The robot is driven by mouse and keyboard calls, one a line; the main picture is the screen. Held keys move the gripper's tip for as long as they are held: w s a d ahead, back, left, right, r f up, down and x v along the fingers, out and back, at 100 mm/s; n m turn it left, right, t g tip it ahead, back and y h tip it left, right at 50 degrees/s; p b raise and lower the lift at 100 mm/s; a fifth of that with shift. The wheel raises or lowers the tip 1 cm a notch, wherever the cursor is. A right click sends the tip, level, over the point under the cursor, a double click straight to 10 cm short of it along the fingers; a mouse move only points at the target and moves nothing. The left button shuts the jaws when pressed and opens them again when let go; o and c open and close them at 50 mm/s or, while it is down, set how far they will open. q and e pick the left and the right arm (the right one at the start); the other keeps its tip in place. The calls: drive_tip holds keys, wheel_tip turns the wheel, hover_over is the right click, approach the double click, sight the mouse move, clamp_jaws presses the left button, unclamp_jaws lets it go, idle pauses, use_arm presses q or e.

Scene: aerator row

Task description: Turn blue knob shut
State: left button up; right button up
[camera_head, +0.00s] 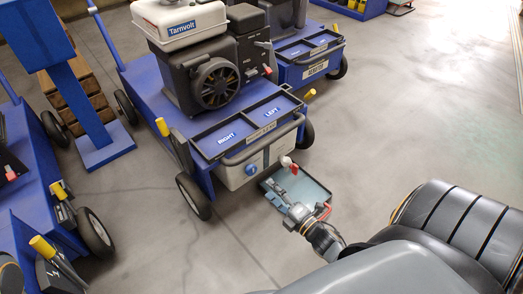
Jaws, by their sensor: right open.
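The blue knob (251,169) sits on the front of a light grey box (232,179) under the near end of the blue cart. My right gripper (273,188) is open, to the right of and a little below the blue knob, apart from it in the picture. Nothing shows between its fingers. The knob's exact turn position is too small to tell. My left gripper is not in view.
A red-and-white valve handle (287,162) sticks out right of the knob. A shallow dark-rimmed tray (318,188) lies behind my gripper. A bar handle (262,146) runs above the knob. Other blue carts stand left and behind; floor at right is clear.

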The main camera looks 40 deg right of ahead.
drive_tip(key=shift+s+d, duration=0.1)
drive_tip(key=shift+s, duration=1.65)
